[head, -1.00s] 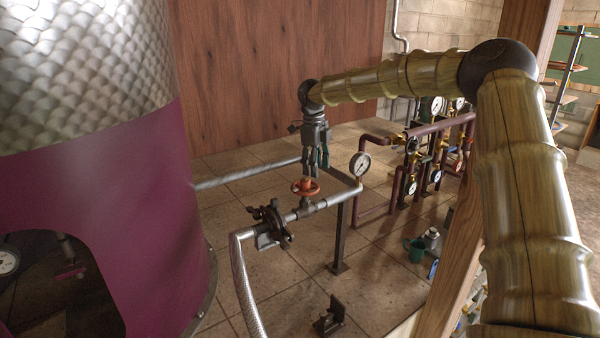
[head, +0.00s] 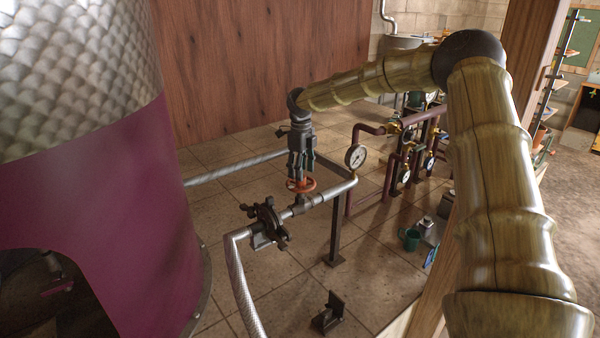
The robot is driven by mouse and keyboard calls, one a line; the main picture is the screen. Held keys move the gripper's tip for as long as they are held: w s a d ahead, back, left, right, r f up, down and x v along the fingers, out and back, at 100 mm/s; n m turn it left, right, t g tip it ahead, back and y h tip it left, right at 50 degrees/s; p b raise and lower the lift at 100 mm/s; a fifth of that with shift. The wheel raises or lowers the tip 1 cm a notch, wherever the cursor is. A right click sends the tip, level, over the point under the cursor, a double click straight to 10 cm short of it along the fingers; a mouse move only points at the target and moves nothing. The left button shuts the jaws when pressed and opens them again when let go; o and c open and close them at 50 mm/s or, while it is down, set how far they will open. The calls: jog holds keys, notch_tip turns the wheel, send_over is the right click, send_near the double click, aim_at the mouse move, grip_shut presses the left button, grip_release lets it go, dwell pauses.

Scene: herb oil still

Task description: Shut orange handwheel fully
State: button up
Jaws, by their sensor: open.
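The orange handwheel (head: 304,186) sits on top of a valve on the grey metal pipe (head: 325,194). My gripper (head: 298,178) points straight down at it from above. The jaws are open, with the fingertips at the wheel's level, over its left and middle part. The fingers hide part of the rim and the hub. I cannot tell whether the fingertips touch the wheel.
A round pressure gauge (head: 356,157) stands on the pipe right of the wheel. A dark flanged fitting (head: 264,222) with a braided hose (head: 244,285) is to the left. The large purple still (head: 110,200) fills the left side. Maroon pipework (head: 390,165) stands behind right.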

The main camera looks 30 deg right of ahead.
jog(key=shift+a+f+p, duration=0.1)
jog(key=shift+f+p, duration=0.2)
jog(key=shift+f, duration=1)
jog(key=shift+s, duration=0.1)
jog(key=c, duration=1)
